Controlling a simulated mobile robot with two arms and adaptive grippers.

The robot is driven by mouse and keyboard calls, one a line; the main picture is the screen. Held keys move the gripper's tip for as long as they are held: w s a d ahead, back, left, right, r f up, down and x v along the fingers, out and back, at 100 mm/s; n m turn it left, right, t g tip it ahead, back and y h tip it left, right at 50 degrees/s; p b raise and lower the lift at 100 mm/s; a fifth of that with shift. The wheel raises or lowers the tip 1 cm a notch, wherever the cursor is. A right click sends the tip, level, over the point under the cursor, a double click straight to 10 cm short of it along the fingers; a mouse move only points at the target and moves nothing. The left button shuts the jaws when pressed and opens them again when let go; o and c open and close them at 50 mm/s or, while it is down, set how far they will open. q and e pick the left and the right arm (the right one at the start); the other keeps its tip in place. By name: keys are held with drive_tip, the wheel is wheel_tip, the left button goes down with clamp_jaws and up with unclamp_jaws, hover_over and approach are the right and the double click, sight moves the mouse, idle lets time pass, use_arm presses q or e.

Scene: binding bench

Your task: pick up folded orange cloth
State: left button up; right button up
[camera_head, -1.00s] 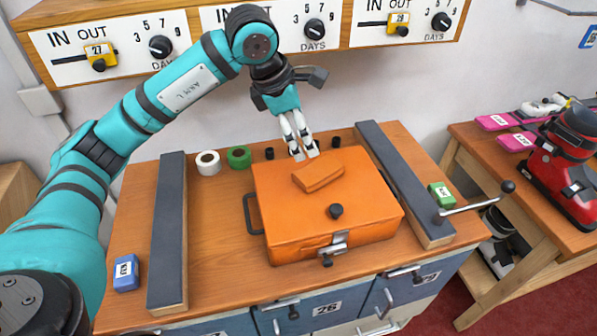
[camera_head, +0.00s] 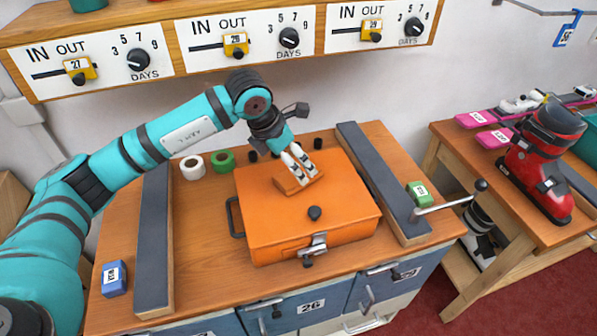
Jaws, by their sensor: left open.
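The folded orange cloth (camera_head: 289,185) is a small block-like bundle on the lid of the orange case (camera_head: 275,217). The case lies on the wooden bench, with a dark knob on its lid and a latch at its front. My left gripper (camera_head: 303,176) is open, its pale fingers pointing down at the cloth and covering part of it. I cannot tell whether the fingers touch the cloth. My right gripper is not in view.
Dark padded rails (camera_head: 153,240) flank the case, the right one (camera_head: 383,185) beside a crank handle (camera_head: 450,205). White tape (camera_head: 191,167) and green tape (camera_head: 222,160) stand behind. A blue block (camera_head: 114,278) lies front left, a green block (camera_head: 419,193) right. A red boot (camera_head: 540,165) stands on another table.

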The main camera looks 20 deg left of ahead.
use_arm(q)
drive_tip(key=shift+w+d+f+p, duration=0.1)
drive_tip(key=shift+w+f+p, duration=0.05)
drive_tip(key=shift+f+p, duration=0.3)
drive_tip(key=p+x, duration=0.1)
drive_tip(key=x, duration=0.2)
drive_tip(key=shift+w+d+f, duration=0.1)
drive_tip(key=shift+f, duration=0.2)
drive_tip(key=shift+w+f+p, duration=0.2)
drive_tip(key=shift+f+p, duration=0.1)
drive_tip(key=shift+f, duration=0.15)
drive_tip(key=c, duration=1.3)
drive_tip(key=shift+o, duration=0.2)
